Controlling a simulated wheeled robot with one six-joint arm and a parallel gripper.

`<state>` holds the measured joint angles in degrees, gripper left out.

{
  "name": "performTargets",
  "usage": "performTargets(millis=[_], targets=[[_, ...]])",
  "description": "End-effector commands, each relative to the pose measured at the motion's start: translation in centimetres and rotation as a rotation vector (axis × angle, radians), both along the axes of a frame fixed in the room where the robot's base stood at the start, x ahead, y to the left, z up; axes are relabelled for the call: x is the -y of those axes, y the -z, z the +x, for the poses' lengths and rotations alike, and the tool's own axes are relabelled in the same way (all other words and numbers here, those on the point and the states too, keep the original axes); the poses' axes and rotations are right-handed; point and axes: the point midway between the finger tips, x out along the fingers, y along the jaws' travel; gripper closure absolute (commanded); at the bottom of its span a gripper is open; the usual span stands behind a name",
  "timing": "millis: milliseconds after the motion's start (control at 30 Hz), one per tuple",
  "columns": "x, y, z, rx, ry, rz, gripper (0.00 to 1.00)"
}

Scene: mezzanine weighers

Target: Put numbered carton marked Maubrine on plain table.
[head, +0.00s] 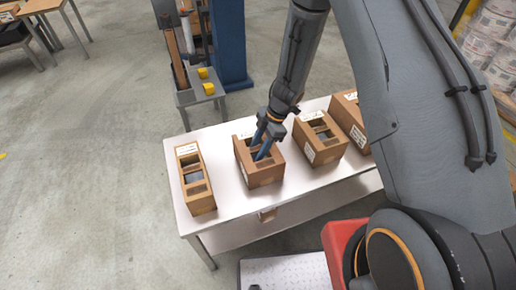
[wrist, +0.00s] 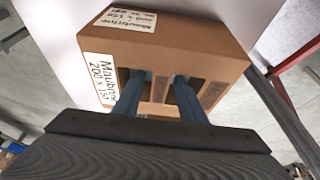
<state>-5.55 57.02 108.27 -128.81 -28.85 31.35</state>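The carton marked Maubrine (wrist: 185,45) is brown, with white labels and openings in its top. In the head view the carton (head: 262,174) stands on a white table (head: 225,205), second from the left. My gripper (wrist: 158,85) reaches down into the openings, one blue finger on each side of a cardboard strip. A small gap seems to show between the fingers and the strip. In the head view my gripper (head: 262,145) points down into this carton; the fingertips are hidden inside. Wooden-topped tables (head: 40,7) stand at the far upper left; I cannot tell which is the plain table.
Similar cartons stand left (head: 196,180) and right (head: 320,138) of it, with another (head: 350,115) partly behind my arm. A grey stand (head: 201,93) with yellow blocks and a blue column (head: 230,40) are behind the table. Open floor (head: 90,150) lies to the left.

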Motion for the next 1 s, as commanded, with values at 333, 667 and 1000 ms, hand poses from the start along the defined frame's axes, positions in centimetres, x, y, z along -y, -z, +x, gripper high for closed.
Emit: performTargets(millis=[333,667,1000], targets=[[0.1,-0.6,0.1,0.001,-0.001,0.0,0.63],[2.0,-5.3,0.8,0.005,0.001,0.0,0.63],[4.0,-10.3,1.3,0.002,0.0,0.0,0.63]])
